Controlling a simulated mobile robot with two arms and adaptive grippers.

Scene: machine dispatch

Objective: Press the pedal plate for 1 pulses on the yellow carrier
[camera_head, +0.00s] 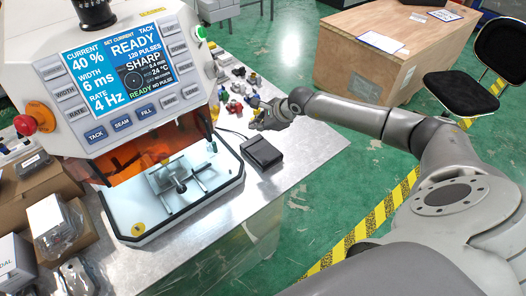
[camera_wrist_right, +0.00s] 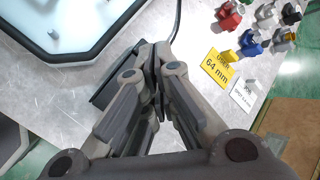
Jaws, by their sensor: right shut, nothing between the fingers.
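The pedal plate (camera_head: 262,152) is a black, box-like unit lying on the metal table, right of the machine's white work tray. My right gripper (camera_head: 256,115) is just beyond and above it in the head view. In the right wrist view the gripper (camera_wrist_right: 157,55) is shut and empty, and it hides most of the pedal plate (camera_wrist_right: 106,92), whose dark edge shows at its left. I cannot tell whether they touch. No yellow carrier can be made out for sure; a small yellow piece (camera_wrist_right: 229,54) lies by a yellow label. My left gripper is not in view.
The welding machine (camera_head: 120,75) has a lit screen reading READY. Its white tray (camera_head: 215,195) holds a metal fixture. Several small coloured parts (camera_head: 236,90) lie behind my gripper. Boxes and bagged parts (camera_head: 55,228) crowd the left. A wooden crate (camera_head: 385,45) stands beyond the table.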

